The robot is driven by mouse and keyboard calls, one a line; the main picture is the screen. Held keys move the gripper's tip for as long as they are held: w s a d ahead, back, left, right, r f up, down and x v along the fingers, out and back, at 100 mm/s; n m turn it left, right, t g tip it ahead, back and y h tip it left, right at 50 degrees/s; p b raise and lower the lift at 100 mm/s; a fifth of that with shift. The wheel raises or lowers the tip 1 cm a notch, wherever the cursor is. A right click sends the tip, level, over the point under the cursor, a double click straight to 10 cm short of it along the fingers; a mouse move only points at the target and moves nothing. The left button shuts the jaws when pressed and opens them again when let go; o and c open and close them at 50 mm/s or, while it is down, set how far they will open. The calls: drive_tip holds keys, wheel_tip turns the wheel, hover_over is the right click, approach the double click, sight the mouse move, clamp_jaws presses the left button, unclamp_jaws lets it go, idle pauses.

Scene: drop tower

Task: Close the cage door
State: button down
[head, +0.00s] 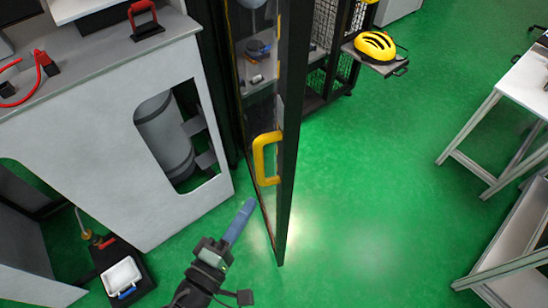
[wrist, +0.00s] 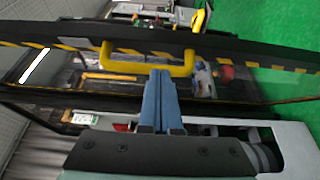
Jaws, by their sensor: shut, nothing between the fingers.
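The cage door (head: 289,130) is a tall dark-framed clear panel. It stands swung out from the cage over the green floor, seen nearly edge-on in the head view. Its yellow handle (head: 257,160) is on the left face. My gripper (head: 248,205), with blue fingers, is shut and empty, below and left of the handle. In the wrist view the door (wrist: 240,66) lies across the picture with yellow-black striping. The handle (wrist: 150,66) is just beyond my shut fingers (wrist: 160,74), whose tips overlap its lower edge in the picture. Whether they touch it I cannot tell.
A grey cabinet (head: 95,130) with cut-out openings stands left of the door. A yellow helmet (head: 375,45) sits on a small shelf behind, to the right. A white table (head: 525,90) stands at far right. The green floor (head: 370,170) right of the door is clear.

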sight(279, 162)
drive_tip(key=shift+p+x, duration=1.25)
drive_tip(key=shift+x, duration=3.35)
drive_tip(key=shift+d+r, duration=0.1)
drive_tip(key=shift+d, duration=0.05)
